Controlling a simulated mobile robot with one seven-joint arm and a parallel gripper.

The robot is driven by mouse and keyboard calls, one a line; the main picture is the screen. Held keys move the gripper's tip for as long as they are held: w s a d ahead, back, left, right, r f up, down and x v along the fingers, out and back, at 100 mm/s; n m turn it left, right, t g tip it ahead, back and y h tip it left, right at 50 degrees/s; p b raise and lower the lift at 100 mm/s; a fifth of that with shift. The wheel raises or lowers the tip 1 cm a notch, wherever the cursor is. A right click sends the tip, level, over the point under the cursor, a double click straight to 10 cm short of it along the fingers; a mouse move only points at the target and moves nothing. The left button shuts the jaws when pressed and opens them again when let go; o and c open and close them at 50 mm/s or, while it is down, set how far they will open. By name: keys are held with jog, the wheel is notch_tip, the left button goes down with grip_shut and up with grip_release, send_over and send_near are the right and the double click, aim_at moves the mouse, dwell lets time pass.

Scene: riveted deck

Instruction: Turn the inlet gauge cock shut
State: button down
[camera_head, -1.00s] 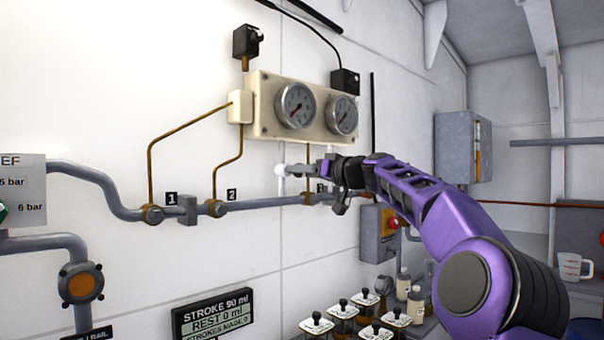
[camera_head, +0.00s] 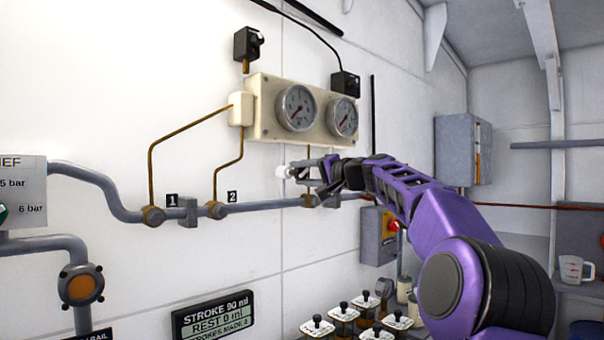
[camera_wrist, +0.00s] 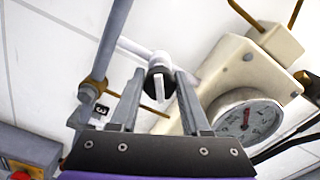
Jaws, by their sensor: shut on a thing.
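The gauge cock (camera_head: 282,171) has a white handle and stands out from the white wall just below the left gauge. My gripper (camera_head: 300,168) reaches it from the right, with its fingers at the handle. In the wrist view the two fingertips (camera_wrist: 159,76) sit on either side of the cock's dark round end (camera_wrist: 160,72), which has a white bar across it. My gripper is shut on the cock handle. The handle no longer stands upright in the head view. The fingers partly hide it, so its exact angle is hard to tell.
The cream gauge board (camera_head: 262,120) with two dials is close above my gripper. A grey pipe (camera_head: 265,205) with labelled fittings runs below. A grey box with a red button (camera_head: 378,235) and several lidded jars (camera_head: 345,312) are lower right.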

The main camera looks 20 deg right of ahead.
jog(key=m+p, duration=0.1)
jog(key=m, duration=0.3)
jog(key=shift+r, duration=0.15)
jog(key=shift+m+p, duration=0.55)
jog(key=shift+m, duration=0.95)
jog(key=shift+c, duration=1.9)
grip_release()
jog(key=b+v, duration=0.3)
jog(key=v, duration=1.4)
jog(key=shift+s, duration=0.2)
